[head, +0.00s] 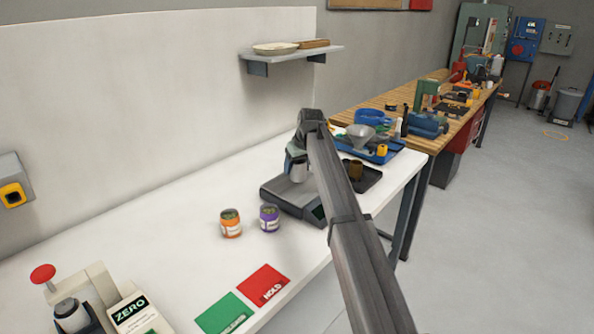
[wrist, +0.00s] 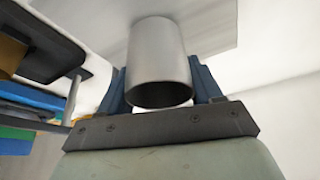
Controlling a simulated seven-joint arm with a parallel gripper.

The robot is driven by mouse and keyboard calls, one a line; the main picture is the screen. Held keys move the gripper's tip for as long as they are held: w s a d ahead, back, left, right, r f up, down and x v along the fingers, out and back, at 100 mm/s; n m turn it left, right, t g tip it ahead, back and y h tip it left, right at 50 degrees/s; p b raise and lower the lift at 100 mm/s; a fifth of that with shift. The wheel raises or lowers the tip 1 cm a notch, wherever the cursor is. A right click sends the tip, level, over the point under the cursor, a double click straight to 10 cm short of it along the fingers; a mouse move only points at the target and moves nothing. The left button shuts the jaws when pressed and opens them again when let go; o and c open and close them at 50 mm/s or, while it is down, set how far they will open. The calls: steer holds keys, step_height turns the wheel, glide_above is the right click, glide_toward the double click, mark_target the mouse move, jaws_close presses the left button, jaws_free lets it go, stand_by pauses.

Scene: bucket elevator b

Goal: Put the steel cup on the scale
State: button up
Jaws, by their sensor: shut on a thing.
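The steel cup (wrist: 158,55) is a plain grey cylinder between the two blue fingers of my gripper (wrist: 160,92) in the wrist view. My gripper is shut on it. In the head view the cup (head: 297,167) shows below my gripper (head: 300,148), over the scale (head: 272,195). The scale is a dark, low box with a flat top and a display at its front right corner. My arm hides part of the scale's right side. I cannot tell whether the cup's base touches the scale's top.
Green (head: 223,314) and red (head: 263,286) cards lie in front.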

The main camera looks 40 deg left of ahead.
steer(key=shift+f, duration=0.95)
steer(key=shift+f, duration=0.1)
steer(key=o, duration=1.1)
steer(key=shift+c, duration=0.2)
steer(key=v, duration=1.2)
